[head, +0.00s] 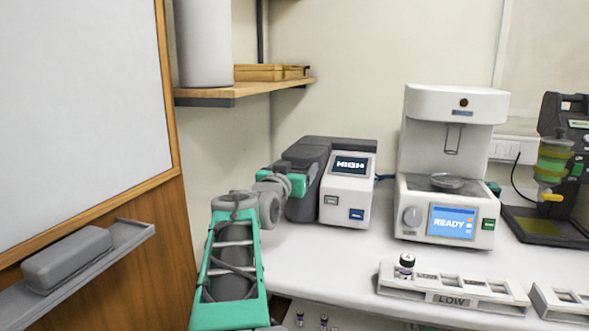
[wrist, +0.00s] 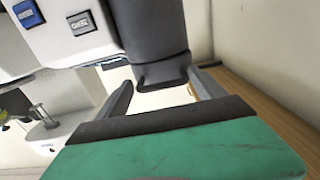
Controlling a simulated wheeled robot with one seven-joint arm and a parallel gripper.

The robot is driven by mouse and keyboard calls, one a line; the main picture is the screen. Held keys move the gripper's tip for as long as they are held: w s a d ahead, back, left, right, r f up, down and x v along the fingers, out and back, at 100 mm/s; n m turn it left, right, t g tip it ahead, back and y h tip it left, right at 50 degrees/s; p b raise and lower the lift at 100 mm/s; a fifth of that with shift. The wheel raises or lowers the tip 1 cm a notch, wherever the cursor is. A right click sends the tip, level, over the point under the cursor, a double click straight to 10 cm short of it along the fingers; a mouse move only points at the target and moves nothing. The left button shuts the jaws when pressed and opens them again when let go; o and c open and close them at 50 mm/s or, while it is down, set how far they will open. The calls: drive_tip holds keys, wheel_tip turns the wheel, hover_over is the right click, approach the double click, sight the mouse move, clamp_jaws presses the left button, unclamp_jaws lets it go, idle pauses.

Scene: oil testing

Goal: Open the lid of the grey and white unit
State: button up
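The grey and white unit (head: 346,192) stands on the white bench at centre, with a white front, a small dark screen and two buttons. Its dark grey lid (head: 338,144) looks shut along the top. In the wrist view the dark grey part of the unit (wrist: 158,40) ends in a lip at centre. My gripper (wrist: 160,80) is open, its two fingers apart on either side of that lip. I cannot tell whether either finger touches it. In the head view my gripper is at the unit's left side, and its fingertips are hard to make out.
A white machine with a "READY" screen (head: 451,195) stands right of the unit. A vial rack marked "LOW" (head: 452,292) is in front of it. A wooden shelf (head: 240,90) is above left, and a whiteboard (head: 80,110) is on the left wall. Bare bench lies in front of the unit.

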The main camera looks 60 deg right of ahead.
clamp_jaws()
idle(0.7)
